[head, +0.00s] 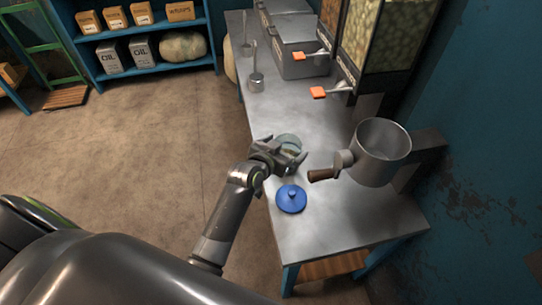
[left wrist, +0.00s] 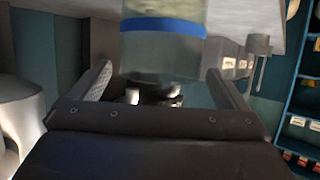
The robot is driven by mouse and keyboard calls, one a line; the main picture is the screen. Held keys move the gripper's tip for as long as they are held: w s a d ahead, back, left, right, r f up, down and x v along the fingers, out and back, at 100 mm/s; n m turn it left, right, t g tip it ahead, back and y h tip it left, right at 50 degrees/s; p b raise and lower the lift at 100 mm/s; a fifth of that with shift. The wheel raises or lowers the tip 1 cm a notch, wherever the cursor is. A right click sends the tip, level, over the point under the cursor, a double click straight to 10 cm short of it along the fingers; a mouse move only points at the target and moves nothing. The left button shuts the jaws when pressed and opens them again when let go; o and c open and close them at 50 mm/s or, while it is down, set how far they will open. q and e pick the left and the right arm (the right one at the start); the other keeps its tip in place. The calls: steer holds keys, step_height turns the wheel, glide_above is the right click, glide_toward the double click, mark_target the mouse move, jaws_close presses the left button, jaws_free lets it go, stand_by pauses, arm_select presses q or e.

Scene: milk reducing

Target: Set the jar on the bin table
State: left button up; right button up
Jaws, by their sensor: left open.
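A clear glass jar (head: 289,140) is at my left gripper (head: 284,157), over the left edge of the metal-topped table (head: 350,218). In the left wrist view the jar (left wrist: 165,52) shows a blue band and stands between the two spread fingers of the gripper (left wrist: 162,88), with gaps at both sides. The fingers are open around or just before the jar; I cannot tell its exact depth, or whether it rests on the table. A blue round lid with a knob (head: 291,198) lies on the table, nearer than the jar. My right gripper is not in view.
A metal pot with a brown handle (head: 379,153) stands at the table's right, by the wall. Dispensers with orange levers (head: 318,92) overhang the table's back. The front of the tabletop is mostly clear.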

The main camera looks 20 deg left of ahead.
arm_select(q)
steer(key=v, duration=0.9)
steer(key=shift+s+r, duration=0.15)
steer(key=shift+s, duration=0.2)
